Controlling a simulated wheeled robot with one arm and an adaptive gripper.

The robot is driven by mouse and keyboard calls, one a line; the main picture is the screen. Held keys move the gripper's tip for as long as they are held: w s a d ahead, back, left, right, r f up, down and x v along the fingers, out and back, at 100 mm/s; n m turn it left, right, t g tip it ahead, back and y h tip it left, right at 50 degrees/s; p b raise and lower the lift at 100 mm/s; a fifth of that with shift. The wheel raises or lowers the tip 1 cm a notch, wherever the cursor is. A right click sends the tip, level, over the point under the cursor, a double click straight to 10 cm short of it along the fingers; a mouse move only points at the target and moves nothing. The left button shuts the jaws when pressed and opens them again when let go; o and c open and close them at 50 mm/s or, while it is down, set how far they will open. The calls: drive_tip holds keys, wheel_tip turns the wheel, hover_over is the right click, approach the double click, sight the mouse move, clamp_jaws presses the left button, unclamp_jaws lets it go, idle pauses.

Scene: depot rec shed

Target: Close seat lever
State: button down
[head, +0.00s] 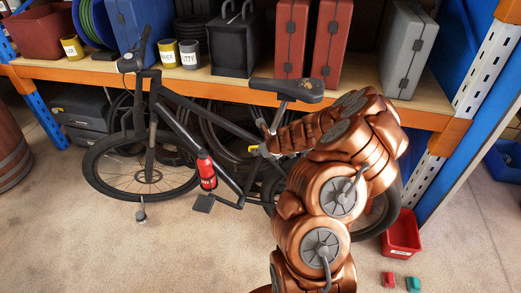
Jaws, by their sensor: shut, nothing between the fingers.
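The black bicycle stands side-on in front of the shelf, with its dark saddle (286,89) on a short post at the top. A small pale-yellow piece (253,149) shows by the seat-post clamp area and looks like the seat lever. It is too small and too covered to tell how far it stands open. My gripper (268,143) is at the end of the copper arm, just right of that piece and below the saddle. It is shut and empty. I cannot tell whether it touches the lever. My arm hides the lower seat post and much of the rear wheel.
An orange-edged shelf (190,85) behind the bicycle carries cases, tins and a black box. A red bottle (207,170) sits on the frame. A red bin (402,235) stands on the floor at right. The floor in front is clear at left.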

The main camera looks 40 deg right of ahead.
drive_tip(key=shift+w, duration=0.4)
drive_tip(key=shift+d, duration=0.15)
drive_tip(key=shift+s+d+p, duration=0.25)
drive_tip(key=shift+d+p, duration=0.35)
drive_tip(key=shift+d, duration=0.05)
drive_tip(key=shift+a, duration=0.1)
